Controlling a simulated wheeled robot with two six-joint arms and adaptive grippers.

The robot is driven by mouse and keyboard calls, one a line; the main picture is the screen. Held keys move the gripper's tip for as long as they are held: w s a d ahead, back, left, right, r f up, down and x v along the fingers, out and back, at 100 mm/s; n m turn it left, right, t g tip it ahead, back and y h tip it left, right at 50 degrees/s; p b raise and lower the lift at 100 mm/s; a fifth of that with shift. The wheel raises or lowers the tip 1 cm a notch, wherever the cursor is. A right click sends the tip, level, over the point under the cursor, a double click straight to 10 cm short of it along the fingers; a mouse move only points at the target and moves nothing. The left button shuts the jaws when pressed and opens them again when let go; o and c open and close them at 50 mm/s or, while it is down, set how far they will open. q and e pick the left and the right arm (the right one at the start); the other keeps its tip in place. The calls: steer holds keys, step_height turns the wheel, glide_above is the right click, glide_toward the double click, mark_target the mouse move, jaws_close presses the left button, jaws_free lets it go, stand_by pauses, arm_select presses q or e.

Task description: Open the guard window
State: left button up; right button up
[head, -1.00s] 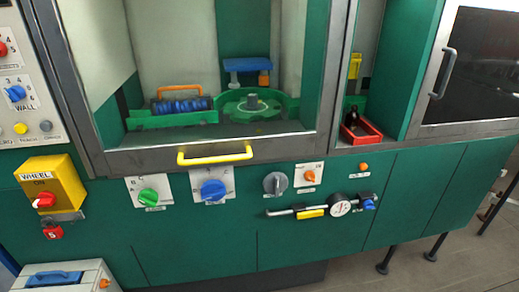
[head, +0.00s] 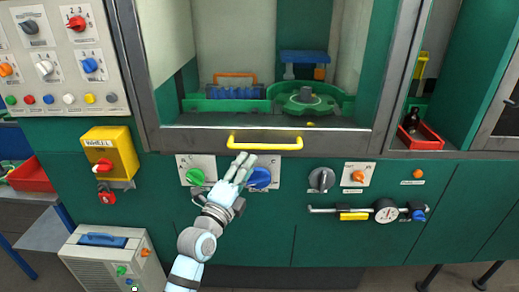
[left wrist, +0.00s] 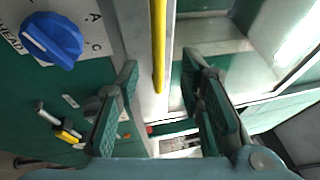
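The guard window (head: 185,140) is a large pane in a grey frame, down over the machine opening. Its yellow bar handle (head: 265,145) runs level along the bottom rail. The yellow handle (left wrist: 158,45) runs upright in that view, ahead of the gap between the fingers. I cannot tell whether they touch. My right gripper is not in view.
A green knob (head: 195,177), a grey knob (head: 321,179) and a gauge (head: 386,210) sit on the green front below the window. A yellow switch box (head: 112,152) juts out at left. A red tray (head: 420,137) with a dark bottle stands in the right bay.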

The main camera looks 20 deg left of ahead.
mark_target(260, 147)
arm_select(q)
steer(key=b+x, duration=0.1)
steer(key=x, duration=0.8)
steer(key=shift+w, duration=0.25)
steer(key=shift+f, duration=0.1)
jaws_close()
